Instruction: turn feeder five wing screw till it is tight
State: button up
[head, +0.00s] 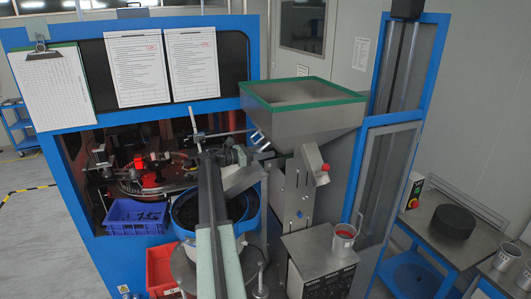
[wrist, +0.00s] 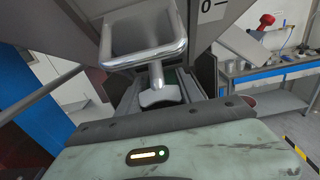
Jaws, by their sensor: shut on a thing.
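The wing screw (wrist: 160,96) is silver, with a short shaft running up to a bent chrome bracket (wrist: 178,48) in the wrist view. My gripper (wrist: 165,92) is shut on the screw's wing head, with a dark jaw on each side. In the head view my gripper (head: 238,155) is at the far end of my arm, below and left of the grey hopper (head: 310,117) with a green rim. The shiny bracket (head: 259,139) shows just beyond it. The screw itself is too small to tell there, and its threaded end is hidden in the wrist view.
A blue bowl (head: 185,232) of dark parts stands beneath my arm. A blue crate (head: 136,232) and a red bin (head: 160,270) are to the left. A grey control box (head: 320,285) with a cup (head: 343,238) on it is at lower right.

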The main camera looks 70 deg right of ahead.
jog(key=o, duration=1.1)
jog(key=v, duration=0.7)
jog(key=shift+w+a, duration=0.25)
jog(key=shift+w, duration=0.05)
